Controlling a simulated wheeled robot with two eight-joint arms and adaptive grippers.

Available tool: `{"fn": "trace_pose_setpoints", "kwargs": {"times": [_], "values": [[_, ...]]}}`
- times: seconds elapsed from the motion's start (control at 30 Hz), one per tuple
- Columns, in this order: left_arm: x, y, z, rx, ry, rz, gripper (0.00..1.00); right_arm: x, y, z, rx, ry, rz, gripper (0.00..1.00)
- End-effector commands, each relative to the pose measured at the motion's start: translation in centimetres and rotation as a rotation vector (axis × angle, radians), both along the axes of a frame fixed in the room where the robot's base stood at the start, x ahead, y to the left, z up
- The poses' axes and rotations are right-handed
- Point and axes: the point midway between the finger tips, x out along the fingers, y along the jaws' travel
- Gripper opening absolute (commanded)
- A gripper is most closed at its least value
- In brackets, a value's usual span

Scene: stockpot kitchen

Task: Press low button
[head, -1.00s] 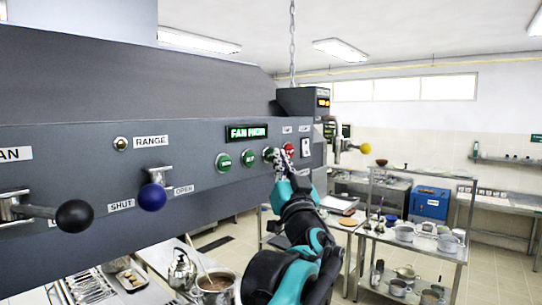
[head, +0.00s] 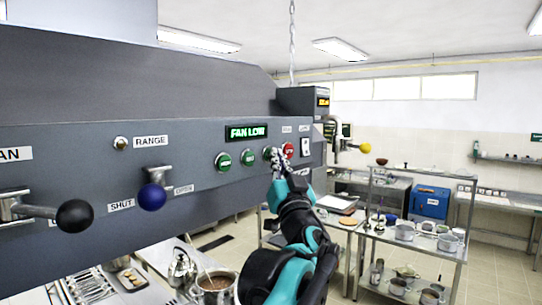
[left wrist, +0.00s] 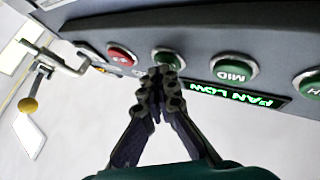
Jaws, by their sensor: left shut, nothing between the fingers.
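The green low button (head: 267,153) is on the grey hood panel, just left of my left gripper's tips and partly covered by them. In the left wrist view the low button (left wrist: 167,55) sits right at the fingertips. Whether they touch it I cannot tell. My left gripper (head: 277,158) is shut and empty; its closed fingers also show in the left wrist view (left wrist: 163,76). The display (head: 247,132) above the buttons reads FAN LOW in green. My right gripper is not in view.
A green MID button (head: 247,157), another green button (head: 223,162) and a red button (head: 288,150) flank the low button. A blue-knobbed lever (head: 152,197) and a black-knobbed lever (head: 75,216) stick out at left. A steel shelf (head: 410,240) with pots stands at right.

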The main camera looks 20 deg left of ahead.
Motion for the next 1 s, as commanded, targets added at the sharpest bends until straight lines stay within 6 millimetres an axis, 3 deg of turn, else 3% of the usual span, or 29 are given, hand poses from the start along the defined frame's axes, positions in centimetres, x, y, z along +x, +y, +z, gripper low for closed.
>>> {"fn": "trace_pose_setpoints", "kwargs": {"times": [0.47,1.0], "values": [[0.1,0.2,0.0,0.000,0.000,0.000,0.00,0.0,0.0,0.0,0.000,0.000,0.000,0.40],[-0.5,-1.4,0.0,0.000,0.000,0.000,0.00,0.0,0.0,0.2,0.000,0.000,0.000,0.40]]}}
